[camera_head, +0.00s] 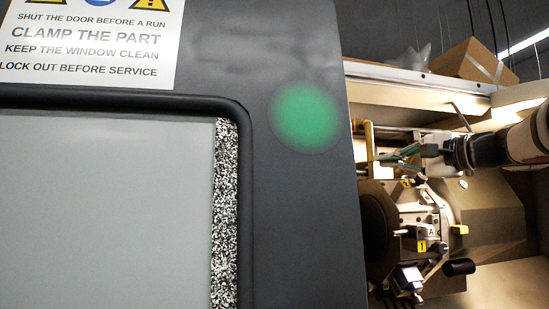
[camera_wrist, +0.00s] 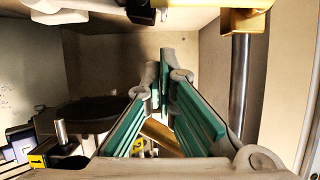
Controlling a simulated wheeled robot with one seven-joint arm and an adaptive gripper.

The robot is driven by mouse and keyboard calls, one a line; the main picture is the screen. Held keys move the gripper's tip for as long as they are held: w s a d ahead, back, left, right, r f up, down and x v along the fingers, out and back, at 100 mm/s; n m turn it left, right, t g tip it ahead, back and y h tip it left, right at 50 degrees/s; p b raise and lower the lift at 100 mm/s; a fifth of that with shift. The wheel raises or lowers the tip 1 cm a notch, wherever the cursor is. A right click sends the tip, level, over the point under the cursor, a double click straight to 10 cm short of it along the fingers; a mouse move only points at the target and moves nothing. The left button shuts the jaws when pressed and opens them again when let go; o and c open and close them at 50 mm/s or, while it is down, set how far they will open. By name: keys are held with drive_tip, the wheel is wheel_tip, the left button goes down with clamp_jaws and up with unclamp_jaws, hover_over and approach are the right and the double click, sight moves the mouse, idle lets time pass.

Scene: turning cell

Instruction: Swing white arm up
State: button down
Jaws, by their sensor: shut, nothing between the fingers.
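My gripper (camera_head: 384,158) reaches into the turning machine from the right in the head view, its green-padded fingers pointing left. In the wrist view the fingers of my gripper (camera_wrist: 166,58) come together at the tips, shut and empty. A pale, whitish arm (camera_wrist: 58,12) crosses the top of the wrist view, partly cut off by the frame, with a dark block (camera_wrist: 140,12) beside it. It lies beyond and apart from my fingertips in the picture; I cannot tell the distance. In the head view I cannot clearly make out this arm.
The grey machine door (camera_head: 300,210) with its window fills the left of the head view. A tool turret (camera_head: 428,222) with yellow number tags sits below my gripper. A metal rod (camera_wrist: 240,85) stands right of my fingers. A cardboard box (camera_head: 472,62) rests on top of the machine.

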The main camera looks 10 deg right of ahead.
drive_tip(key=p+x, duration=0.2)
drive_tip(key=x, duration=0.8)
